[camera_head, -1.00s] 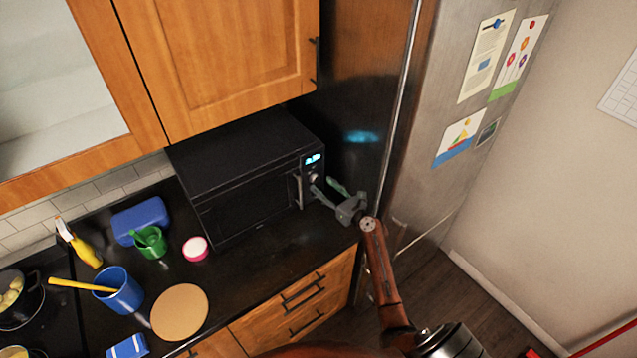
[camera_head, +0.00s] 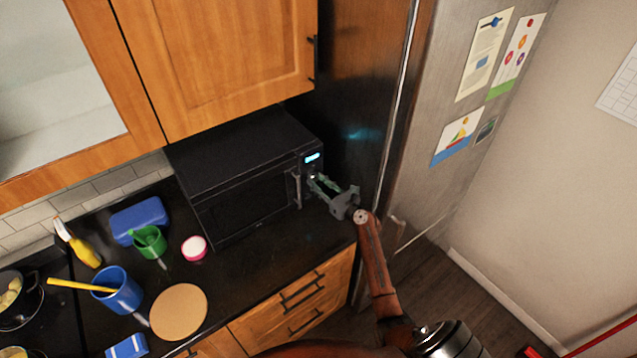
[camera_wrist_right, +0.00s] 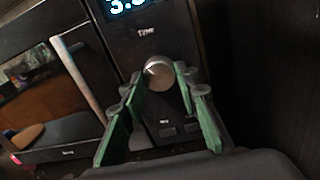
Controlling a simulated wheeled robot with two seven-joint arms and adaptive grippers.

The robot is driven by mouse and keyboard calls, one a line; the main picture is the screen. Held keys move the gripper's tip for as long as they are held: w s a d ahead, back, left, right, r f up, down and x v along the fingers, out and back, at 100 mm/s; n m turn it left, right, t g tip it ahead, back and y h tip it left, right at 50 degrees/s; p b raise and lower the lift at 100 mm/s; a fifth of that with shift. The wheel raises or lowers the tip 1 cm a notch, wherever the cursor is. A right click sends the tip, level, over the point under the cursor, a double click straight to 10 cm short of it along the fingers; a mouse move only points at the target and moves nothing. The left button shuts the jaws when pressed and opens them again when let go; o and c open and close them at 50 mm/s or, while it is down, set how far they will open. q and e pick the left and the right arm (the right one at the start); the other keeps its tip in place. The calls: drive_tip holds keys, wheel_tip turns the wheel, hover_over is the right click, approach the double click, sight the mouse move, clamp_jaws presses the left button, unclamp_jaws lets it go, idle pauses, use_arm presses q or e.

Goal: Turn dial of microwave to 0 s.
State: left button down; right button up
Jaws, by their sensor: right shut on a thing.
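The black microwave (camera_head: 245,175) stands on the counter with its door closed. Its lit blue display (camera_head: 312,158) is at the upper right of its front; the digits are cut off at the top of the right wrist view (camera_wrist_right: 128,6). The round silver dial (camera_wrist_right: 158,73) is below the display, under a "Time" label. My right gripper (camera_head: 318,180) is at the dial, and in the right wrist view its green fingers (camera_wrist_right: 163,84) are on either side of the dial, shut on it. My left gripper is not in view.
The microwave's door handle (camera_wrist_right: 75,80) is just left of the dial. The steel fridge (camera_head: 440,110) stands close on the right. A blue cup (camera_head: 120,292), a green cup (camera_head: 149,241) and a round board (camera_head: 179,312) are on the counter at left.

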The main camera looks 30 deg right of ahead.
drive_tip(key=shift+c, duration=1.3)
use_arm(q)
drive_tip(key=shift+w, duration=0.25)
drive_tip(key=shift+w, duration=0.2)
use_arm(e)
drive_tip(key=shift+n, duration=0.3)
